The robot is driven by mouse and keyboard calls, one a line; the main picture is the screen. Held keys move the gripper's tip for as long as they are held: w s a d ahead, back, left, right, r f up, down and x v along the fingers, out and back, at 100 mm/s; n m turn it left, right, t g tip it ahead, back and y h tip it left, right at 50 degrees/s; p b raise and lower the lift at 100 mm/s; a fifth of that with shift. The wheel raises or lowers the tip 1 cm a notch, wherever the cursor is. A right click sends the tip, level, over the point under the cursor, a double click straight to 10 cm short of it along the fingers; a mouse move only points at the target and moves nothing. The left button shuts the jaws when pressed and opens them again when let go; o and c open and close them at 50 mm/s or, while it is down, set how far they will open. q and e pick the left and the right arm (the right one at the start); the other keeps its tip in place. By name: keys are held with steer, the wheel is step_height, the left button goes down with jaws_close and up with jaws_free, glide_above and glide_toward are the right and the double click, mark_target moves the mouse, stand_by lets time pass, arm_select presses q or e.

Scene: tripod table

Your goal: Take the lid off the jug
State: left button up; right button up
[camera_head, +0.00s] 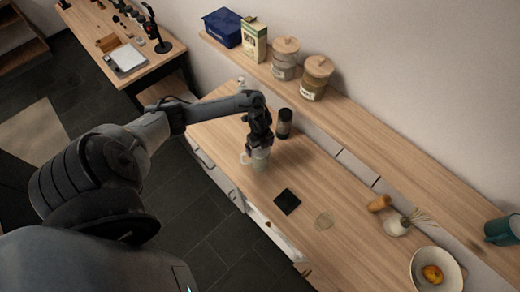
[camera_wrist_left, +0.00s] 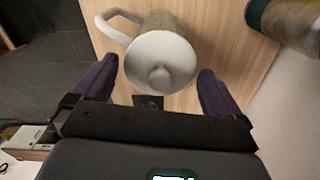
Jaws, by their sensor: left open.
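The jug (camera_head: 259,160) stands on the wooden counter (camera_head: 300,180), below my left gripper (camera_head: 257,145). In the left wrist view the jug (camera_wrist_left: 159,22) has a speckled body and a white handle at the left. Its white lid (camera_wrist_left: 160,62), with a round knob in the middle, is on top. My left gripper (camera_wrist_left: 157,88) is open, with one finger on each side of the lid. Gaps show between fingers and lid, and nothing is held. In the head view the gripper hides most of the lid. My right gripper is not in view.
A dark-topped jar (camera_head: 285,122) stands close behind the jug. Canisters (camera_head: 316,77) stand on the raised back shelf.

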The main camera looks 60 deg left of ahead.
arm_select(q)
steer(key=c, duration=0.8)
steer(key=shift+r, duration=0.15)
